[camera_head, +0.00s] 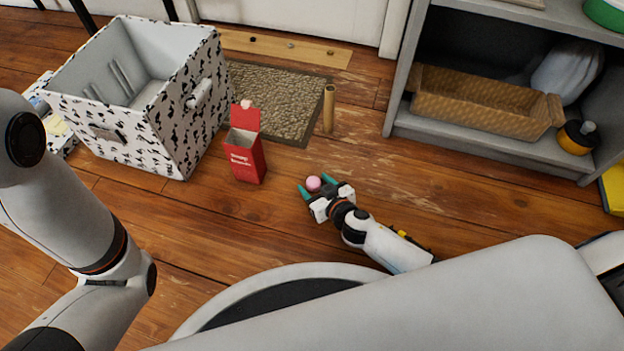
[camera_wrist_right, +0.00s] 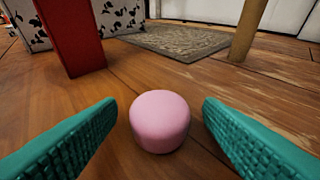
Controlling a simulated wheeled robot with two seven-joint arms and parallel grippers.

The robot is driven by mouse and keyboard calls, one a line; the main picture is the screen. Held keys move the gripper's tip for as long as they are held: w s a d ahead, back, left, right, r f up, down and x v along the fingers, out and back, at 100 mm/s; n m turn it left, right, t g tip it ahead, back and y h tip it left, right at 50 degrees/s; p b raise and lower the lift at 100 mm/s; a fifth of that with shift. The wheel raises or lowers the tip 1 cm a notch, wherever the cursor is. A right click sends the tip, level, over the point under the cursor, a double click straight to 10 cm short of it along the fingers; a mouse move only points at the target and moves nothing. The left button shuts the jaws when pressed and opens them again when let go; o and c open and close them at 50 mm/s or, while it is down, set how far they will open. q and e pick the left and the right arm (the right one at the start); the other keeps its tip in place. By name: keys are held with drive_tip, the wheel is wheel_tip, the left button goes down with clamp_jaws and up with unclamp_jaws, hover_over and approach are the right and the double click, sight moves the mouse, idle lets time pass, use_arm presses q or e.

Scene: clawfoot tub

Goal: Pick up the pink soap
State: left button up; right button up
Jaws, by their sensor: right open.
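The pink soap (camera_head: 313,184) is a small rounded piece lying on the wooden floor in the middle of the head view. In the right wrist view the soap (camera_wrist_right: 160,121) sits centred between two teal fingers, with a gap on each side. My right gripper (camera_head: 315,187) is open around the soap, low at the floor; its fingers also show in the right wrist view (camera_wrist_right: 160,135). No contact between fingers and soap shows. My left arm comes in at the left, but its gripper is out of view.
A red box (camera_head: 246,160) stands on the floor just beyond the soap, left of it. A tan cylinder (camera_head: 329,108) stands upright behind. A black-and-white patterned bin (camera_head: 140,150), a mat (camera_head: 290,100) and a grey shelf (camera_head: 480,140) lie farther off. Floor right of the soap is clear.

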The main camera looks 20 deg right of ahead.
sight(317, 186)
drive_tip(key=shift+c, duration=0.3)
drive_tip(key=c, duration=1)
drive_tip(key=shift+r, duration=0.1)
wheel_tip(317, 186, up, 10)
drive_tip(key=p, duration=0.8)
drive_tip(key=shift+p, duration=0.4)
